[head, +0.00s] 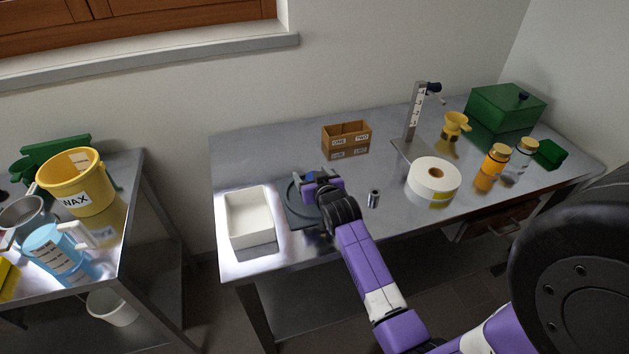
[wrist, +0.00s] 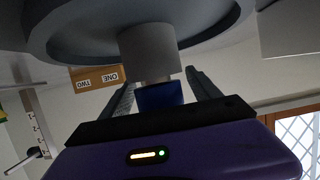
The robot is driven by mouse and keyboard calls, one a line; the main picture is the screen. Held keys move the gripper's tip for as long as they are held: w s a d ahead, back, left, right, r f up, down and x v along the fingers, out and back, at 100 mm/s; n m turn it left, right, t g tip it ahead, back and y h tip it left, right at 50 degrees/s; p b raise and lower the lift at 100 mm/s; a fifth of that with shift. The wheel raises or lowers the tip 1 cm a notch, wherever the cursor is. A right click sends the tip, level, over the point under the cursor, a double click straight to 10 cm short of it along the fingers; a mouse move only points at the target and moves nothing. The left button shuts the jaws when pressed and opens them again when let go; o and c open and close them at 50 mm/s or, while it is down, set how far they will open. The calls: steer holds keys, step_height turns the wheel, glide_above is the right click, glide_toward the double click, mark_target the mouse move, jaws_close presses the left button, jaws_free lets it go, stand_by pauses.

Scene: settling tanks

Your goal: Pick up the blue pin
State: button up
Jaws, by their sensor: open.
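The blue pin (wrist: 160,96) shows in the wrist view, which is upside down. It joins a light grey cylinder (wrist: 150,52) on a round grey disc (wrist: 75,35). My gripper (wrist: 160,84) is open, with one dark finger on each side of the pin. I cannot tell whether either finger touches it. In the head view my gripper (head: 312,184) is over the grey disc (head: 295,192) on the table, and my arm hides much of that spot.
A white tray (head: 230,236) stands left of the disc, and a small metal cylinder (head: 373,199) to its right. A wooden box (head: 346,142) is behind. A white roll (head: 420,178), a measuring stand (head: 414,115), bottles and a green box (head: 490,110) stand farther right.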

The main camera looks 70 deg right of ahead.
steer(key=c, duration=1.4)
steer(key=shift+c, duration=0.2)
steer(key=shift+r, duration=0.15)
